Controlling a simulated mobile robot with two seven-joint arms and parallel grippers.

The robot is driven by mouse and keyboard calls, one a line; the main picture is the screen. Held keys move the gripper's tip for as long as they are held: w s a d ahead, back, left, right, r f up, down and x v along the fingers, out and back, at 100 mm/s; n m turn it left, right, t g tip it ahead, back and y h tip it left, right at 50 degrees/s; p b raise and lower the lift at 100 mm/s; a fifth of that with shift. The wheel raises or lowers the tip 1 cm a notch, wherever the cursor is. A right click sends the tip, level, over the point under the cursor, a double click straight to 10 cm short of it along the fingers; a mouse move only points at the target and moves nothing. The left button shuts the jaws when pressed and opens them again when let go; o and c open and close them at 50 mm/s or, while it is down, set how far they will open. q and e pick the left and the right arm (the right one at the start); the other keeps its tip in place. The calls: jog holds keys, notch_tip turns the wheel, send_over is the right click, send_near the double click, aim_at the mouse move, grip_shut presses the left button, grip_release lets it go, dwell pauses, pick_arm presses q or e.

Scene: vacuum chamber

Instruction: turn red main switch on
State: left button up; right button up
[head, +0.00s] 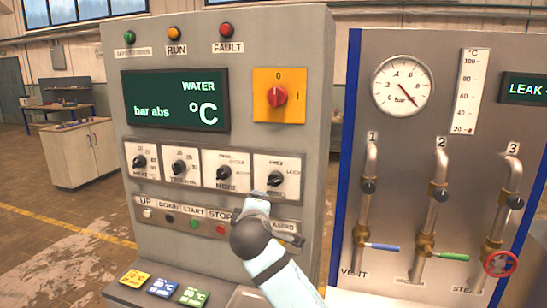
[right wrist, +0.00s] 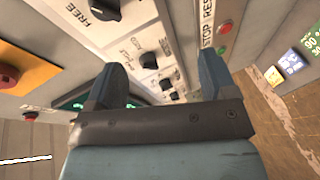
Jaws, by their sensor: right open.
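The red main switch (head: 278,97) is a round red knob on a yellow square plate (head: 292,76), high on the right of the grey control panel. The plate is marked 0 at the top and I at the right; the knob seems to point up to 0. In the right wrist view the red knob (right wrist: 7,76) shows at the left edge, partly cut off. My right gripper (head: 256,196) is open and empty, below the switch in front of the lower right black knob. Its two fingers (right wrist: 162,85) stand apart in the right wrist view. My left gripper is out of view.
A row of black rotary knobs (head: 227,172) and a row of push buttons (head: 194,223) lie below the display (head: 175,101). To the right stands a panel with a pressure gauge (head: 402,84) and valve pipes (head: 438,190). The space before the switch is clear.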

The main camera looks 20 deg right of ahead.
notch_tip(320, 180, up, 14)
jog(key=h, duration=0.3)
jog(key=m+h, duration=0.1)
jog(key=h, duration=0.2)
send_near(274, 98)
jog(key=p+x, duration=0.4)
jog(key=x, duration=0.5)
jog(key=shift+w+d+r+p, duration=0.1)
jog(key=shift+d+r+p, duration=0.1)
jog(key=shift+p, duration=0.1)
jog(key=shift+w+d, duration=0.2)
jog(key=shift+w, duration=0.2)
jog(key=shift+d+f, duration=0.1)
jog(key=c, duration=0.9)
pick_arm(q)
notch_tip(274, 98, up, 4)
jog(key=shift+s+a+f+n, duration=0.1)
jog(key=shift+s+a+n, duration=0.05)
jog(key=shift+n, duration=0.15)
